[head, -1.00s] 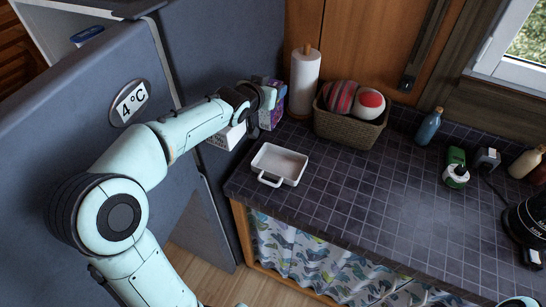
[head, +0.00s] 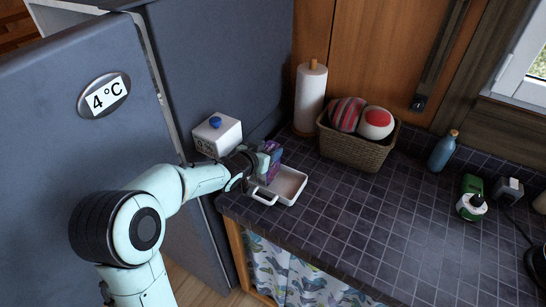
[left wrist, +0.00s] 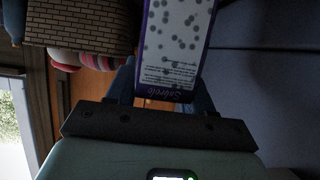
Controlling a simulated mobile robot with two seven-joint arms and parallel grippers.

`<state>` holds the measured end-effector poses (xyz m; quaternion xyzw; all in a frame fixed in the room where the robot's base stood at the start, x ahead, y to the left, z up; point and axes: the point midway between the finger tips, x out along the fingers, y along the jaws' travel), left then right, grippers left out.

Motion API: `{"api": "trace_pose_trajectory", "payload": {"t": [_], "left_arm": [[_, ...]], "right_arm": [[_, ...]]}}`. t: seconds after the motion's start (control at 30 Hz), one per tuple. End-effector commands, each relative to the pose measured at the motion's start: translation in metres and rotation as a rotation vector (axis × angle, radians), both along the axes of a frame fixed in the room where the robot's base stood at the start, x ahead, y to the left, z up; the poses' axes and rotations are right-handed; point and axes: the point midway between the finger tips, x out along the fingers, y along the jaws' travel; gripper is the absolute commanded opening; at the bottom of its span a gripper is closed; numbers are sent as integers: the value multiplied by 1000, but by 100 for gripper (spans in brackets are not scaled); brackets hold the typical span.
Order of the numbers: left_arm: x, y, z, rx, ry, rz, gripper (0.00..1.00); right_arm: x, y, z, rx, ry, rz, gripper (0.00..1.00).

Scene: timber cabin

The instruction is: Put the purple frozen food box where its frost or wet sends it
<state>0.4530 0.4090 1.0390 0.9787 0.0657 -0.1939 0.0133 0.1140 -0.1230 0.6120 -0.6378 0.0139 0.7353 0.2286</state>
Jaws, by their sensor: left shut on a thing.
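The purple frozen food box (head: 272,148) is held upright by my left gripper (head: 264,162), at the back left of a white handled tray (head: 291,185) on the counter. I cannot tell whether the box touches the tray. In the left wrist view the box (left wrist: 176,40) shows a pale face with purple edges and many scattered grey dots. I cannot tell if these dots are print, frost or wet. The gripper hides part of the box in the head view. My right gripper is not in view.
A grey fridge with a "4 °C" label (head: 104,96) stands left, its door apart from the body. A white box with a blue knob (head: 217,135) is behind my left arm. A paper towel roll (head: 310,100) and a basket (head: 357,149) stand behind. The counter's middle is clear.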

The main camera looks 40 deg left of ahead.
Motion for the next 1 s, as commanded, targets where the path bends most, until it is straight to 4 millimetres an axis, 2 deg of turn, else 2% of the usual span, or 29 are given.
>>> {"api": "trace_pose_trajectory", "payload": {"t": [0.03,0.1,0.33,0.47,0.5,0.57,0.93,1.0], "left_arm": [[-5,2,-13,0,2,1,0],[-7,3,-17,-1,0,0,0],[-6,3,-14,0,-3,-1,0],[-6,3,-18,0,-2,-1,0],[-6,3,-19,0,1,0,58],[-6,3,-19,-1,1,0,77],[-6,3,-13,-1,0,0,77],[-13,2,-11,2,-1,0,77]], "right_arm": [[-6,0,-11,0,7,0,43],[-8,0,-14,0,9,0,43],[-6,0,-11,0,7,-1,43],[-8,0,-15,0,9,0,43],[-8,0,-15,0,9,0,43],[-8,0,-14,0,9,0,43],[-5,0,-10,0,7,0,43],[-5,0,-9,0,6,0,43]]}}
